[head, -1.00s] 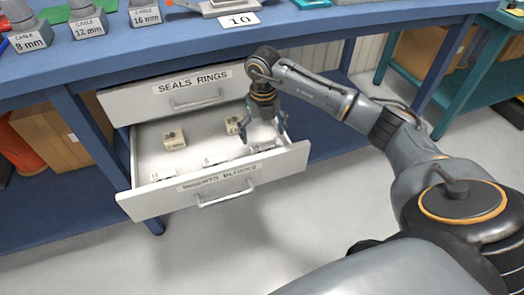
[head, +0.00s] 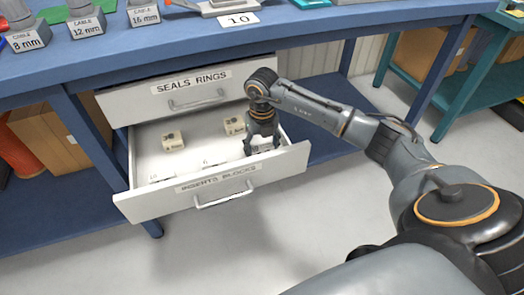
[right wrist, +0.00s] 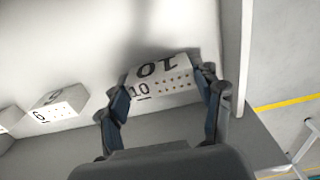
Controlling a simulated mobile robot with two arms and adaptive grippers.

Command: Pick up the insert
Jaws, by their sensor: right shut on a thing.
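The insert (right wrist: 160,80) is a pale block marked 10 with rows of small dots. In the right wrist view it lies between the two fingers of my right gripper (right wrist: 163,100), which is shut on it. In the head view my right gripper (head: 262,147) reaches down into the front right of the open drawer (head: 125,205) labelled INSERTS BLOCKS, and hides the insert. A second block (right wrist: 58,103), marked 6, lies to the left in the right wrist view. My left gripper is not in view.
Two beige blocks lie farther back in the drawer, one on the left (head: 173,142) and one on the right (head: 235,126). The closed SEALS RINGS drawer (head: 150,97) is just above. The drawer's side wall (right wrist: 230,50) is close to my right gripper.

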